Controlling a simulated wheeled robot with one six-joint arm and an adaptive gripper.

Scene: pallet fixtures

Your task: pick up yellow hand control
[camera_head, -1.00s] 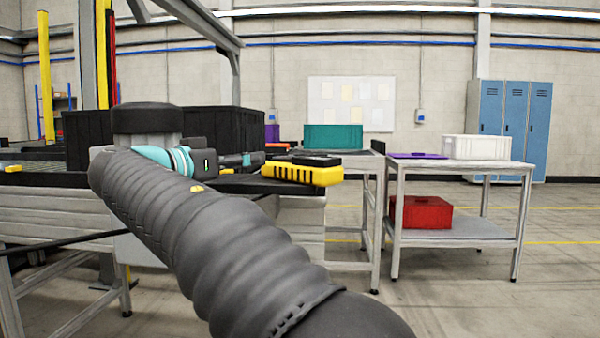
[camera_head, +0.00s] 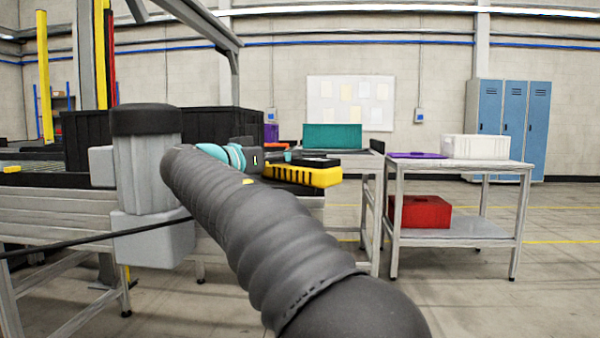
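The yellow hand control (camera_head: 318,177), yellow with dark slots along its side, lies at the right end of the dark work surface on the left. A black part shows on or just behind its top. My arm crosses the middle of the view and its teal wrist ring shows above the surface. My gripper (camera_head: 272,158) is small and dark, just behind and left of the hand control. Its fingers are mostly hidden, and I cannot tell whether they touch anything.
Black crates (camera_head: 215,126) stand behind my arm. A teal box (camera_head: 332,137) stands on a grey table. The right table (camera_head: 455,172) holds a white crate (camera_head: 476,147) and a flat purple item (camera_head: 418,155), with a red box (camera_head: 421,212) below. The floor at right is clear.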

